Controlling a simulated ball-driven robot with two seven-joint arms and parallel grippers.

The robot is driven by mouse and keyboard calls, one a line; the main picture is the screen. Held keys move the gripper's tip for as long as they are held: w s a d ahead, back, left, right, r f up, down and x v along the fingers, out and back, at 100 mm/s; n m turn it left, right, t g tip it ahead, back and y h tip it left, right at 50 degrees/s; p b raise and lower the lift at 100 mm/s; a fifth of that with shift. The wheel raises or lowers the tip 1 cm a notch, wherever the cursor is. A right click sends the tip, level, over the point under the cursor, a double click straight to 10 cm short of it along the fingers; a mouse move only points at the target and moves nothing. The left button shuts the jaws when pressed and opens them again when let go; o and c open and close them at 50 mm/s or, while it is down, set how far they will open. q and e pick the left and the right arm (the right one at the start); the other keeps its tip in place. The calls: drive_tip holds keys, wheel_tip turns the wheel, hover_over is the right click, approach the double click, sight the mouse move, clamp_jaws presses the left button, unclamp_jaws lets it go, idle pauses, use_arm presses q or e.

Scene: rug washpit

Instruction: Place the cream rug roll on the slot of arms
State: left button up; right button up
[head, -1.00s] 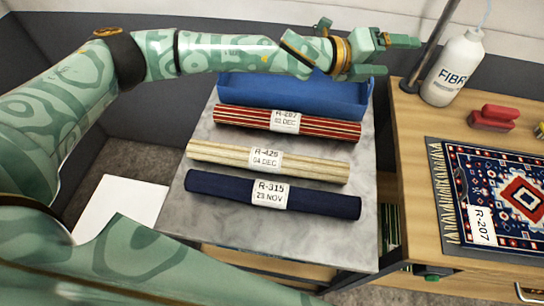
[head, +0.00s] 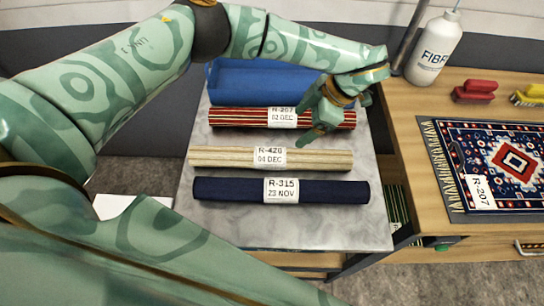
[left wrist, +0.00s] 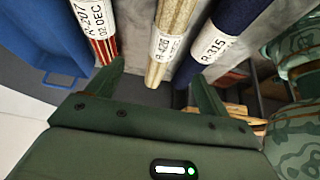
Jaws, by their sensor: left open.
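The cream rug roll (head: 230,157) lies on a grey marble-like top between a red striped roll and a navy roll. It carries a white tag dated 04 DEC. It also shows in the left wrist view (left wrist: 178,12), its near end between my finger lines. My left gripper (head: 325,113) is open and empty, above the right ends of the red and cream rolls. Its two fingers (left wrist: 155,88) stand apart in the left wrist view. I cannot make out a slot of arms in either view. My right gripper is not in view.
The red roll (head: 235,118) and navy roll (head: 225,188) flank the cream one closely. A blue bin (head: 250,82) stands behind. At right, a wooden bench (head: 405,125) holds a patterned rug (head: 470,150), a white bottle (head: 434,50) and brushes (head: 475,90).

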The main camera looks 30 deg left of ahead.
sight(275, 152)
use_arm(q)
drive_tip(key=x, duration=0.7)
drive_tip(key=b+x, duration=0.1)
drive_tip(key=x, duration=0.2)
drive_tip(key=shift+s+f, duration=0.1)
drive_tip(key=shift+s, duration=0.2)
drive_tip(key=x, duration=0.2)
drive_tip(key=b+x, duration=0.1)
drive_tip(key=x, duration=0.2)
drive_tip(key=shift+s+d+f, duration=0.1)
drive_tip(key=shift+s+d, duration=0.05)
drive_tip(key=shift+s, duration=0.1)
drive_tip(key=shift+a+f, duration=0.25)
drive_tip(key=shift+f, duration=0.15)
drive_tip(key=shift+c, duration=0.3)
drive_tip(key=shift+r, duration=0.1)
drive_tip(key=c, duration=1.5)
drive_tip(key=shift+r, duration=0.1)
